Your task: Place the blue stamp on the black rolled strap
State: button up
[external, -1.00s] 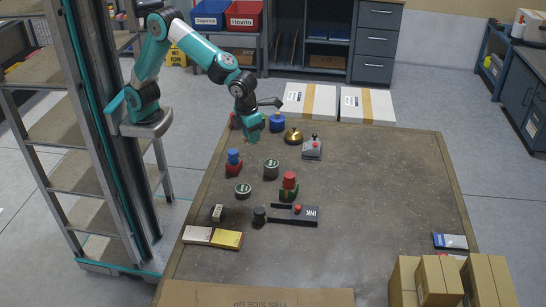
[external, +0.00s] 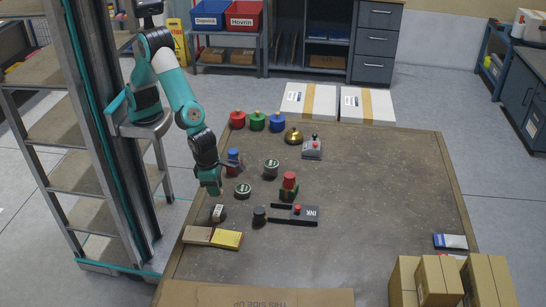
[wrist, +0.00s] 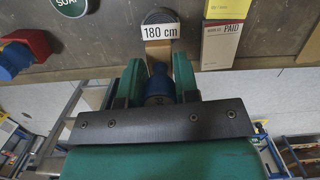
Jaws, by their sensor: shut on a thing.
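My gripper (external: 209,189) is shut on the blue stamp (wrist: 158,88), gripping its blue handle. The stamp's wooden base (wrist: 158,54) points away from the fingers in the wrist view; the fingers mostly hide the stamp in the external view. The black rolled strap (external: 219,214) lies on the table at the near left. It also shows in the wrist view (wrist: 160,16), with a white "180 cm" label, just beyond the stamp's base. The gripper is above the strap and slightly behind it in the external view; the stamp and strap appear apart.
A red and blue stack (external: 234,160) and a round tin (external: 243,190) stand close to my gripper. The table's right half is mostly clear.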

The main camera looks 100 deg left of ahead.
aim_at(220, 211)
jog(key=shift+f, duration=3.45)
jog(key=shift+f, duration=0.2)
jog(key=o, duration=0.9)
jog(key=shift+r, duration=0.15)
